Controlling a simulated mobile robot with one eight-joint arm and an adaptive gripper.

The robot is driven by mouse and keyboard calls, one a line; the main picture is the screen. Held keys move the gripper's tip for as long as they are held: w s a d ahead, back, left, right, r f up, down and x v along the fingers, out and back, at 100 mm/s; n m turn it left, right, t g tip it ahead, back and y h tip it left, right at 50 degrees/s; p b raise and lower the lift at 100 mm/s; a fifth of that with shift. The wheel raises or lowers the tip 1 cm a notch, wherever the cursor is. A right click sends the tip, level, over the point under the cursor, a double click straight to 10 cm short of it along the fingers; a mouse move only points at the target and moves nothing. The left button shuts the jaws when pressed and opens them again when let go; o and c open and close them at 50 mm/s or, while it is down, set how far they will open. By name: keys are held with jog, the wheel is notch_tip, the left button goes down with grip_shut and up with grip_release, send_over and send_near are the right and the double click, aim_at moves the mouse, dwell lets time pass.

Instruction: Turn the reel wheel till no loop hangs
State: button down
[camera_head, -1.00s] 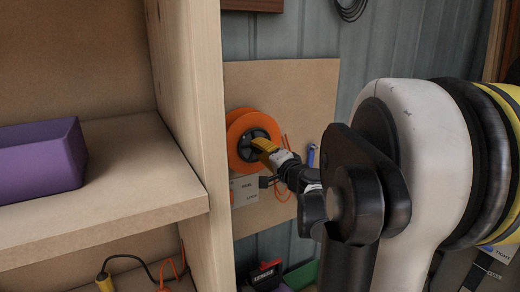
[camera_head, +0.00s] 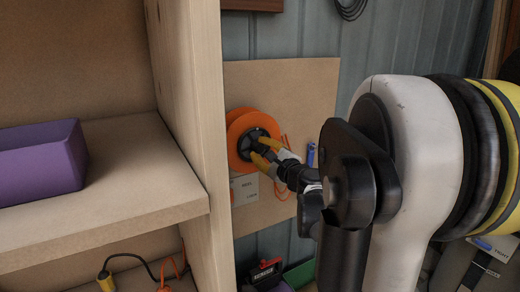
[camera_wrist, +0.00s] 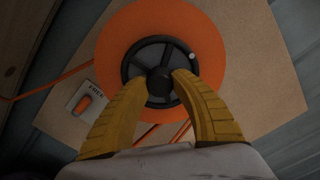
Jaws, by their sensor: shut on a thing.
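The orange reel (camera_head: 238,158) is mounted on a tan board, with a black spoked wheel (camera_wrist: 158,45) at its centre. My gripper (camera_head: 256,150) has its two yellow fingers on either side of the wheel's central hub (camera_wrist: 160,80), shut on it in the wrist view. Orange cord (camera_head: 284,192) hangs in a loop below and right of the reel, partly hidden behind my gripper and wrist. In the wrist view one strand runs off left from the reel, and short strands show between the fingers.
A pale label plate (camera_wrist: 88,101) with an orange piece sits beside the reel. A wooden shelf upright (camera_head: 205,150) stands close on the left, with a purple bin (camera_head: 40,163) on its shelf. A small blue item (camera_head: 311,154) is on the board's right.

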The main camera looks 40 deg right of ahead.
jog(key=shift+m, duration=1.6)
jog(key=c, duration=1)
grip_release()
jog(key=shift+s, duration=0.1)
jog(key=v, duration=1.1)
jog(key=shift+s+a, duration=0.2)
jog(key=shift+s, duration=0.2)
